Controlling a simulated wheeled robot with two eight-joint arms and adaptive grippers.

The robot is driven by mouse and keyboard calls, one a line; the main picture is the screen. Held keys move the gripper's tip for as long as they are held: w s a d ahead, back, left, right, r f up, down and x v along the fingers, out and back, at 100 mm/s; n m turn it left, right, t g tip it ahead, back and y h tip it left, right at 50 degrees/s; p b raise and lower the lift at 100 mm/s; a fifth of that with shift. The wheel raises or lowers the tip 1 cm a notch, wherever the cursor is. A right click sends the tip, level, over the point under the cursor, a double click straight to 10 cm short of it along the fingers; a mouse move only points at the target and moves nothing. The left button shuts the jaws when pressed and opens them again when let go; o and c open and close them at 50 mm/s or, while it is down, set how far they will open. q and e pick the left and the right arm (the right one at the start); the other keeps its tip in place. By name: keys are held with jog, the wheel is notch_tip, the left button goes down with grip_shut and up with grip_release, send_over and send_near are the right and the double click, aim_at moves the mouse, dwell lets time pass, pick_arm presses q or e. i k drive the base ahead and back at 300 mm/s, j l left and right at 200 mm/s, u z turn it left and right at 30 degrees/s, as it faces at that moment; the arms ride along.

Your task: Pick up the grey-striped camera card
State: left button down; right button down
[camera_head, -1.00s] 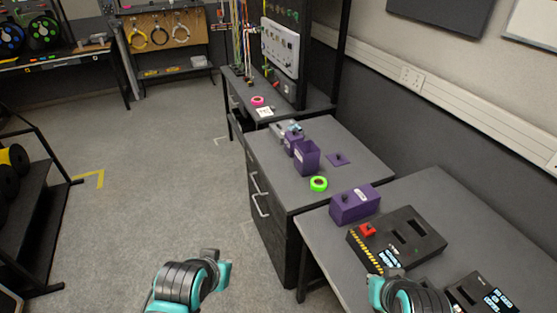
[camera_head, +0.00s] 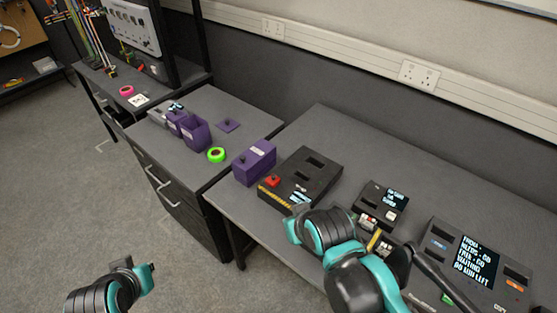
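I cannot make out a grey-striped camera card for certain. Several small card-like pieces (camera_head: 379,243) with yellow and pale markings lie by the small card device (camera_head: 381,203), partly hidden behind my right arm. They are too small to tell their stripes. My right arm reaches over the near table, its wrist beside the black box with the red knob. My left arm is low at the bottom left, over the floor.
The black box (camera_head: 322,170), a purple box (camera_head: 255,162) and a screen console (camera_head: 478,262) stand on the near table (camera_head: 400,150). The table's back strip is clear.

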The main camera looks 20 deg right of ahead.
aim_at(364, 222)
jog(key=z, duration=1.75)
jog(key=i+j+z, duration=0.2)
jog(key=z, duration=0.2)
jog(key=i+j+z, duration=0.1)
jog(key=z, duration=0.3)
jog(key=j, duration=0.1)
